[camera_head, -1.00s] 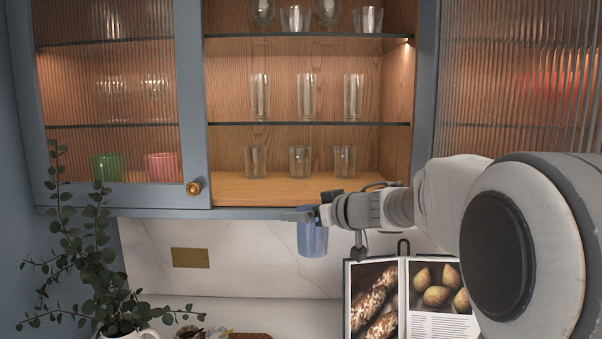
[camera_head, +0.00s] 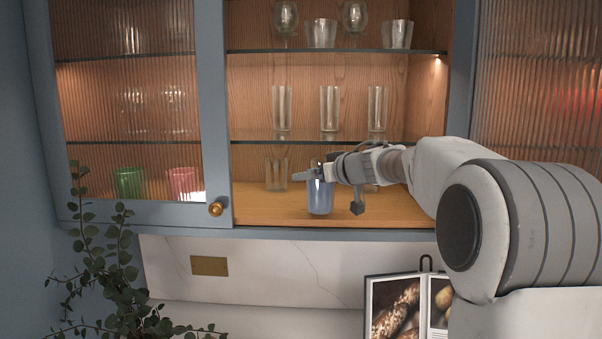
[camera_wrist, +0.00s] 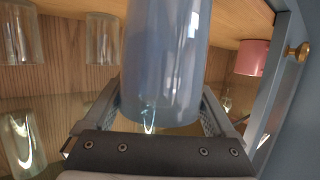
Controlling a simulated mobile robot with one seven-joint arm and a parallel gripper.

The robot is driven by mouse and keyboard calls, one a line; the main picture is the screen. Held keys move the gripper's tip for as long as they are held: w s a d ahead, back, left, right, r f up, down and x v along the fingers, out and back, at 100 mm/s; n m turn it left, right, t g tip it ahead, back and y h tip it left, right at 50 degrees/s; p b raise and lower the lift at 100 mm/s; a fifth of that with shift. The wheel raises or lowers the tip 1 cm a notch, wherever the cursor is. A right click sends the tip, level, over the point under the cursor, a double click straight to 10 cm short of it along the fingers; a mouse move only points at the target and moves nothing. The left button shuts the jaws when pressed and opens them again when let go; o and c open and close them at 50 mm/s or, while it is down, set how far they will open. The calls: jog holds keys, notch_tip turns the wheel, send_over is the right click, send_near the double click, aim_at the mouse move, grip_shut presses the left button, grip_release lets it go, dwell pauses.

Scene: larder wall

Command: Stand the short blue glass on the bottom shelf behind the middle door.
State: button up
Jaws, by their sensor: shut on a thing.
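The short blue glass (camera_head: 320,198) is upright in my gripper (camera_head: 319,174), within the open middle bay of the cabinet. It is in front of the bare wooden bottom shelf (camera_head: 265,212) in the head view. I cannot tell whether its base touches the shelf. In the wrist view, which is upside down, the blue glass (camera_wrist: 165,60) fills the middle, between the two fingers of my gripper (camera_wrist: 160,118); its base is out of frame. No door covers the middle bay.
A clear glass (camera_head: 276,175) stands further back on the bottom shelf, left of the blue glass; my gripper and arm partly hide others. The closed left reeded door has a brass knob (camera_head: 215,209). A glass shelf (camera_head: 260,140) runs above. The front left of the bottom shelf is free.

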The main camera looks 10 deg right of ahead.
jog(key=x, duration=0.2)
jog(key=p+x, duration=0.1)
jog(key=x, duration=0.3)
jog(key=shift+w+r, duration=0.1)
jog(key=shift+r, duration=0.3)
jog(key=shift+f, duration=0.2)
jog(key=shift+f, duration=0.2)
jog(key=o, duration=1.3)
jog(key=shift+f, duration=0.1)
